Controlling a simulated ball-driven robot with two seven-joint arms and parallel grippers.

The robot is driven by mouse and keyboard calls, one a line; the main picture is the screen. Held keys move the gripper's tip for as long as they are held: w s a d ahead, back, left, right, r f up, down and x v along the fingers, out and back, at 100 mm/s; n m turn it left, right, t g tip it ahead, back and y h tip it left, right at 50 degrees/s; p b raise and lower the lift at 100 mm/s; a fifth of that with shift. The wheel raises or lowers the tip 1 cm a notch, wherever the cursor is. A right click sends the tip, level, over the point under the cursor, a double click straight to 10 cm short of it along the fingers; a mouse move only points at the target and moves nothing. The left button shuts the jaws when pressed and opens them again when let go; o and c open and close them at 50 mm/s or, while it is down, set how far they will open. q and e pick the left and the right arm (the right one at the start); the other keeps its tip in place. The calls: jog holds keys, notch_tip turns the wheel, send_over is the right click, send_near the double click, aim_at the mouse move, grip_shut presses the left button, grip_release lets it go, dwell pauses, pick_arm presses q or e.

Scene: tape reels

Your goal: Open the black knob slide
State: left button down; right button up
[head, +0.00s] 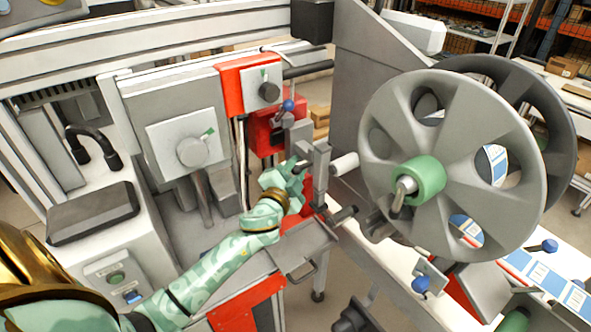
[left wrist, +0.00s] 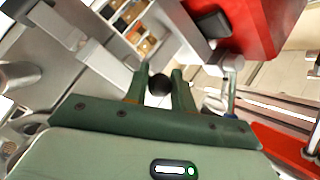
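The black knob (left wrist: 159,84) of the slide shows in the left wrist view as a dark ball between the two fingers of my left gripper (left wrist: 160,80). The fingers stand apart and the knob fills the gap, so the gripper looks shut on it. In the head view my left gripper (head: 297,172) is at the left side of a grey upright bracket (head: 320,175), and the fingers hide the knob there. My right gripper is not in view.
A large grey reel (head: 450,125) with a green hub stands to the right.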

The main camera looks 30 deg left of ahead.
pick_arm(q)
jog(key=a, duration=0.1)
jog(key=w+a, duration=0.1)
jog(key=a, duration=0.1)
jog(key=w+a, duration=0.1)
jog(key=a, duration=0.1)
jog(key=shift+w+a, duration=0.15)
jog(key=shift+a, duration=0.1)
jog(key=c, duration=1.2)
grip_release()
jog(key=shift+d, duration=0.1)
jog(key=s+d, duration=0.3)
jog(key=s, duration=1.3)
jog(key=shift+p, duration=0.4)
